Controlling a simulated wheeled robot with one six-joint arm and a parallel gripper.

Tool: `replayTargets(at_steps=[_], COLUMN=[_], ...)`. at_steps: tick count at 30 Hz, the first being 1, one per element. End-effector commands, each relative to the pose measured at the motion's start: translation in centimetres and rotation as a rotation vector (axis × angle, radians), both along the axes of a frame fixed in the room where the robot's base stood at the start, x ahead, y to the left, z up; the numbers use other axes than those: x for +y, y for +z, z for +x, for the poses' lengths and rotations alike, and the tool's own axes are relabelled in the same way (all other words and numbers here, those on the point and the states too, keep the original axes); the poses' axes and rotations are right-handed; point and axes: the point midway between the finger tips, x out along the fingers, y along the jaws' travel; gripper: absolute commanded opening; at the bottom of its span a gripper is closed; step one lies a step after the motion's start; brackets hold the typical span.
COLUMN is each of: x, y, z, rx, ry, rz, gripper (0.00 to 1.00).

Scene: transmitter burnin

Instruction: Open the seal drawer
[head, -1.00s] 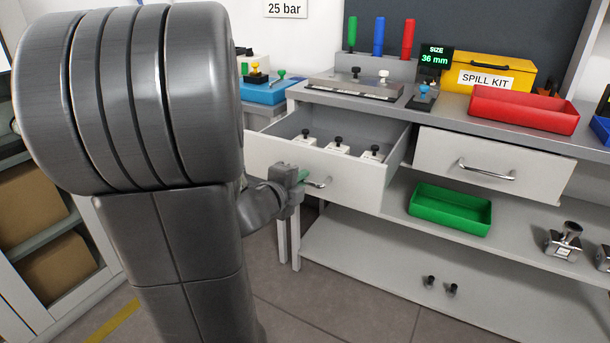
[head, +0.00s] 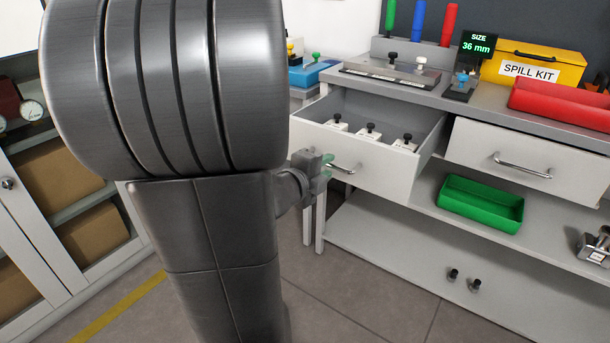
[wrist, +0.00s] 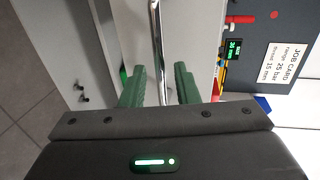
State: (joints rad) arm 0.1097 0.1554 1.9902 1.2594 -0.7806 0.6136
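The left drawer (head: 355,160) of the grey bench is pulled out, and no label naming it is readable. Three pale blocks with black knobs (head: 370,135) sit inside it. Its metal bar handle (head: 345,169) is on the front face. My gripper (head: 327,167) is at the left end of this handle, with its green fingers apart. In the wrist view the handle bar (wrist: 157,45) runs between and beyond the two green fingers (wrist: 159,70), with gaps on both sides. Nothing is gripped. The right drawer (head: 520,165) is shut.
A green tray (head: 480,219) is on the shelf under the drawers. A red tray (head: 560,110), yellow spill kit (head: 535,70) and size display (head: 477,43) stand on the bench top. A glass-fronted cabinet (head: 40,250) is at left. The floor (head: 350,290) before the bench is clear.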

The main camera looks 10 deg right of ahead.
Motion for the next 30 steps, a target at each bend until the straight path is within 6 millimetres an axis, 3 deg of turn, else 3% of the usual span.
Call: replayTargets(at_steps=[6, 15, 30], x=[3.4, 6.8, 8.2], y=[1.2, 2.0, 2.2], z=[-2.8, -5.7, -7.1], rx=[-0.001, -0.001, 0.001], ry=[0.006, 0.004, -0.001], rz=[0.001, 0.001, -0.001], gripper=[0.28, 0.28, 0.28])
